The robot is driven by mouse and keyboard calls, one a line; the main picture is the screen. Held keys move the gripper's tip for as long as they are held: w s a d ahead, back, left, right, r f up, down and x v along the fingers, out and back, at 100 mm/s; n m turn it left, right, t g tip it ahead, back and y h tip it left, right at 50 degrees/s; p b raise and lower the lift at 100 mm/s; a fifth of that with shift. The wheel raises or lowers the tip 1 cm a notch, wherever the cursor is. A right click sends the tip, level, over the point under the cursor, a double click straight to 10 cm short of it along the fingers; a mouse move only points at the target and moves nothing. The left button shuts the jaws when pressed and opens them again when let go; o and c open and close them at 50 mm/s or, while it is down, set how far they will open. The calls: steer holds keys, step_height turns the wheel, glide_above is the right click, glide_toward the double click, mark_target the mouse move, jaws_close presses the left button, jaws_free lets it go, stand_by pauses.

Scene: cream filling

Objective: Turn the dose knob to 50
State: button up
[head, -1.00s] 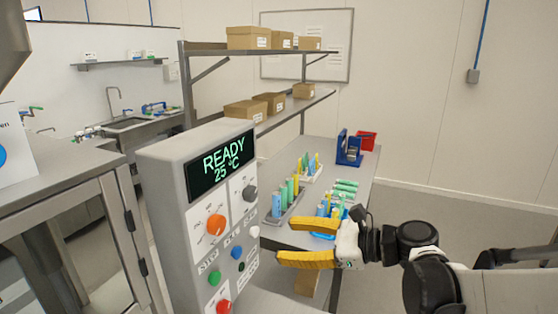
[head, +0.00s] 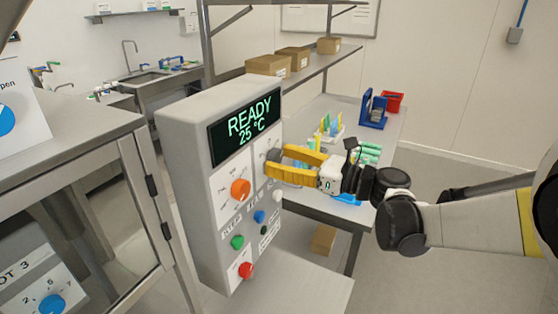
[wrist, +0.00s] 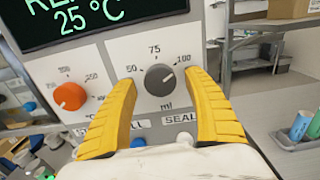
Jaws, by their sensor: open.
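The dose knob (wrist: 160,79) is dark grey and sits on a white plate marked 50, 75, 100 and ml in the wrist view. A small light mark on it seems to lean toward the upper right, near 100, but it is too small to be sure. My gripper (head: 272,162) is at the control panel with its yellow fingers open, one on each side of the knob. In the wrist view gaps show between fingers and knob, so I see no grip. In the head view the fingers mostly hide the knob.
The panel's display (head: 245,128) reads READY 25 °C. An orange knob (wrist: 70,96) is left of the dose knob. Green (head: 237,242), blue (head: 259,216) and red (head: 246,270) buttons sit below. A bench (head: 330,209) with tubes stands behind to the right.

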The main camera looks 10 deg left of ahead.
steer(key=shift+w+a, duration=0.1)
steer(key=shift+a, duration=0.05)
steer(key=c, duration=1.2)
steer(key=n, duration=0.5)
steer(key=shift+n+b, duration=0.3)
steer(key=shift+c, duration=0.2)
steer(key=n, duration=0.6)
steer(key=shift+r, duration=0.1)
steer(key=n, duration=0.6)
steer(key=shift+w+r+n+b, duration=0.1)
steer(key=shift+n+b, duration=0.2)
steer(key=n, duration=0.5)
steer(key=shift+n, duration=0.3)
